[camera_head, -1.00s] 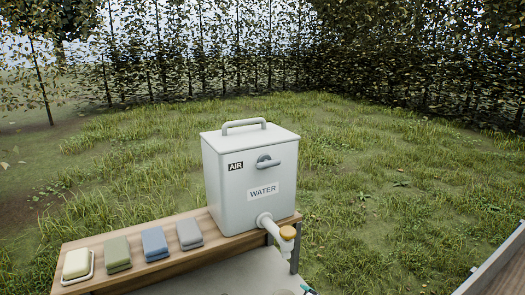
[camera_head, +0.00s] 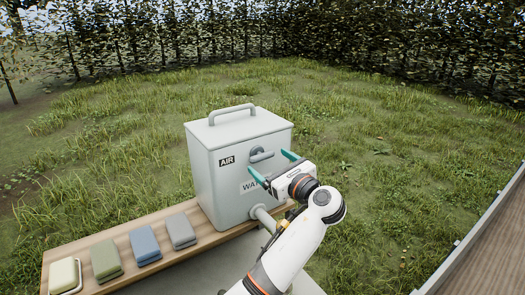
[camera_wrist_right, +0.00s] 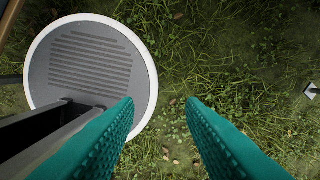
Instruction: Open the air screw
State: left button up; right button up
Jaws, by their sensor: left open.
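The air screw (camera_head: 262,156) is a grey lever-like knob on the front of the pale grey water container (camera_head: 212,180), beside the AIR label (camera_head: 227,161). My left gripper (camera_head: 272,164) is in front of the container with its teal fingers spread, one on each side of the screw in the picture. I cannot tell whether they touch it. The gripper partly covers the WATER label (camera_head: 249,186), and the arm hides the tap's end. My right gripper (camera_wrist_right: 160,104) is open and empty over grass in the right wrist view.
The container stands on a wooden shelf (camera_head: 210,236). Left of it lie a grey cloth (camera_head: 180,230), a blue cloth (camera_head: 144,245), a green cloth (camera_head: 106,259) and a soap bar (camera_head: 64,274). A wooden-floored edge (camera_head: 490,245) is at the right. Grass lies behind.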

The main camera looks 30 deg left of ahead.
aim_at(264, 159)
pick_arm(q)
jog(key=x, duration=0.3)
jog(key=shift+a+r+p, duration=0.1)
jog(key=shift+p, duration=0.3)
jog(key=shift+w+a, duration=0.25)
jog(key=shift+a, duration=0.3)
pick_arm(e)
jog(key=shift+a+r, duration=0.8)
jog(key=shift+a, duration=0.1)
pick_arm(q)
jog(key=shift+c, duration=0.3)
pick_arm(e)
jog(key=shift+d, duration=0.1)
pick_arm(q)
jog(key=c, duration=0.8)
pick_arm(e)
jog(key=shift+w+d, duration=0.1)
jog(key=shift+d, duration=0.2)
